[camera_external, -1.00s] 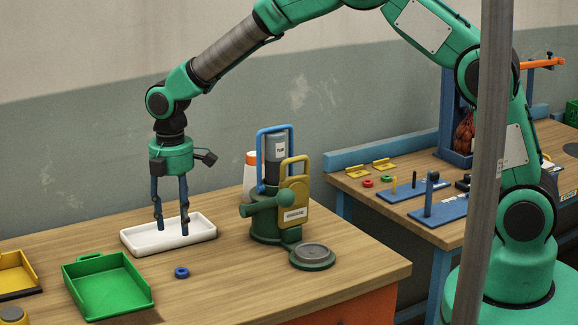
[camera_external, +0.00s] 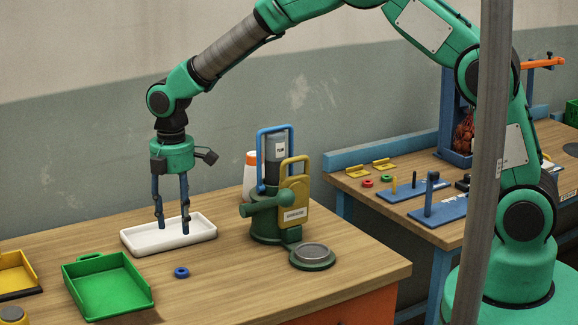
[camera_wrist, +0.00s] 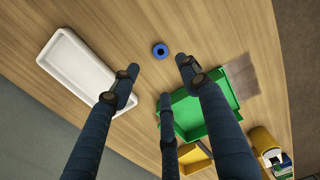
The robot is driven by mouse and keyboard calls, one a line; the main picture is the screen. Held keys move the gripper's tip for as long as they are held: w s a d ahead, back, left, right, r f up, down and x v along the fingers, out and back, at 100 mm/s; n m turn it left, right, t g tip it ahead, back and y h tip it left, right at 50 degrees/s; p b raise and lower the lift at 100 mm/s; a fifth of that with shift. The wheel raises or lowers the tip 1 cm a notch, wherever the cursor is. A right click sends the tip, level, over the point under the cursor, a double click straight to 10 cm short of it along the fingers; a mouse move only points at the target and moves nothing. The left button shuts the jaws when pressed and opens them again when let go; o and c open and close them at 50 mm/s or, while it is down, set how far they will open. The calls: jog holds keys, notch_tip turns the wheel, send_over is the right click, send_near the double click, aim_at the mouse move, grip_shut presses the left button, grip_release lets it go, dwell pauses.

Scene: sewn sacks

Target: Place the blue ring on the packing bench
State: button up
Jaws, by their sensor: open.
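A second wooden bench (camera_external: 390,202) stands at the right; I cannot tell from any label which one is the packing bench.
A green machine with a yellow handle (camera_external: 292,190) and a round pad (camera_external: 313,256) stand to the right. The far bench holds red and green rings and blue peg boards (camera_external: 400,190).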

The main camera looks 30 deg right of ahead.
jog(key=s+d+r+m+t, duration=0.1)
jog(key=s+d+r+m, duration=0.25)
jog(key=d+r, duration=0.9)
jog(key=s+d+r+m+t, duration=0.1)
jog(key=s+d+r+m, duration=0.3)
jog(key=d+r, duration=0.85)
jog(key=s+d+r+m+t, duration=0.1)
jog(key=s+d+r+m, duration=0.2)
jog(key=s+d, duration=0.25)
jog(key=s+d+r+m+t, duration=0.1)
jog(key=s+d+r+m, duration=0.15)
jog(key=s+d, duration=0.35)
jog(key=s+d+f+m+t, duration=0.1)
jog(key=s+d+m, duration=0.5)
jog(key=s+d, duration=0.3)
jog(key=s, duration=0.3)
jog(key=shift+s+f+t, duration=0.2)
jog(key=shift+s+t, duration=0.1)
jog(key=shift+s, duration=0.1)
jog(key=shift+f+b, duration=1.05)
jog(key=shift+b, duration=0.05)
